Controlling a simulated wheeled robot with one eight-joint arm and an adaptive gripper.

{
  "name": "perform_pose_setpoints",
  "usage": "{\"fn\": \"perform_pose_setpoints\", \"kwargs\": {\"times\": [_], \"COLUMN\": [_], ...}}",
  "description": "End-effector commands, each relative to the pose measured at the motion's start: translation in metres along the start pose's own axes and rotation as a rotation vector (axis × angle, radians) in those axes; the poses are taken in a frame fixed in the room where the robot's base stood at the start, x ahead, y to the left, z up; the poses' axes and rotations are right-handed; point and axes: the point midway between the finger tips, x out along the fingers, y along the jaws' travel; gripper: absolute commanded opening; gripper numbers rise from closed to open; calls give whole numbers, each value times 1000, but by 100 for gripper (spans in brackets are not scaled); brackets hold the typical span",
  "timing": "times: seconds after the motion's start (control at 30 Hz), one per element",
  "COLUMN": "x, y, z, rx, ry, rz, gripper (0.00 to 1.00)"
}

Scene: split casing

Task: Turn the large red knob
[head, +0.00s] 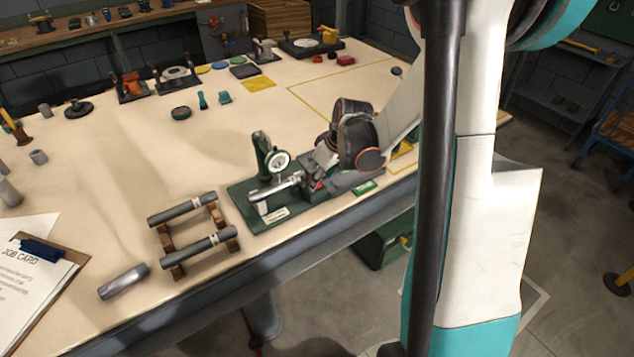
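A green-based fixture (240,207) stands near the front edge of the bench. It carries an upright green stand with a white round dial (278,161) and a horizontal metal shaft (274,188). A small red part (317,185) shows at the right end of the shaft; I cannot tell whether it is the large red knob, as my gripper covers much of it. My gripper (314,175) reaches in from the right, right at this end of the fixture. Its fingers are small and partly hidden, so their opening and any contact are unclear.
Two grey cylinders rest on a wooden cradle (172,258) left of the fixture. A loose grey cylinder (124,282) and a clipboard (45,285) lie farther left. Small red pieces (345,60) and other fixtures stand at the back. The bench middle is mostly clear.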

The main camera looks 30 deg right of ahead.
Motion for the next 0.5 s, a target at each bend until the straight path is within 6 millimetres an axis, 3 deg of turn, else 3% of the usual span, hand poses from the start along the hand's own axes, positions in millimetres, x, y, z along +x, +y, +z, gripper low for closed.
{"fn": "perform_pose_setpoints", "kwargs": {"times": [0.2, 0.5], "x": [18, 18], "y": [0, 0], "z": [0, 0], "rx": [0, 1], "ry": [0, 0], "rz": [0, 0], "gripper": [51, 51]}}
